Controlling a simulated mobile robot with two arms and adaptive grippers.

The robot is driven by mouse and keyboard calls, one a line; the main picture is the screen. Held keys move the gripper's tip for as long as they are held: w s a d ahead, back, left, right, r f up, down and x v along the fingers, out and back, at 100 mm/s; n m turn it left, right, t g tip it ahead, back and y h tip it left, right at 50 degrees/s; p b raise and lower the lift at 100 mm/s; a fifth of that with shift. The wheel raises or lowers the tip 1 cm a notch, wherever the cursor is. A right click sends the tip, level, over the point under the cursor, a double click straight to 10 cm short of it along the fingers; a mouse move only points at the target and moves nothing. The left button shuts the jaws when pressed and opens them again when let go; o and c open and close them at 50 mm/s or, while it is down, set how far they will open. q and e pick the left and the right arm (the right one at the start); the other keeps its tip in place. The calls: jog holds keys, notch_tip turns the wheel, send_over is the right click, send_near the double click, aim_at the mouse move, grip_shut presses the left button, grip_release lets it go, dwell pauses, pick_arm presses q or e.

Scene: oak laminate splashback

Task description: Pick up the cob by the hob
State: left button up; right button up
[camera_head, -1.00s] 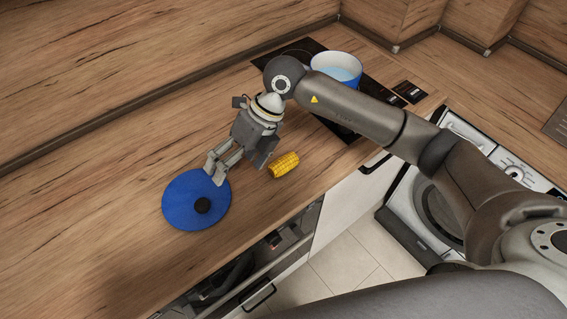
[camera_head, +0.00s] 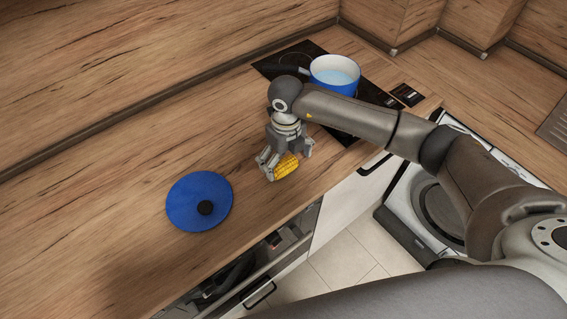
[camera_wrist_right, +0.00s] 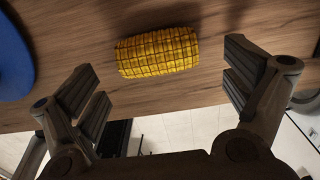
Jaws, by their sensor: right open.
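The yellow cob (camera_head: 286,166) lies on the wooden worktop near its front edge, just before the black hob (camera_head: 283,66). My right gripper (camera_head: 288,167) is open above the cob, its fingers on either side of it in the head view. In the right wrist view the cob (camera_wrist_right: 157,52) lies crosswise ahead of the open fingers (camera_wrist_right: 160,88), with a gap at both ends. Whether any finger touches it cannot be told. My left gripper is not in view.
A blue pot (camera_head: 335,74) with pale blue contents stands on the hob, behind my right arm. A blue lid (camera_head: 185,205) with a black knob lies on the worktop to the left. An open drawer or appliance (camera_head: 240,275) is below the front edge.

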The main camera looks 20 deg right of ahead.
aim_at(285, 165)
jog(key=shift+a+f+p, duration=0.1)
jog(key=shift+f+p, duration=0.35)
jog(key=shift+f, duration=1.2)
jog(key=c, duration=1.1)
jog(key=shift+r, duration=0.1)
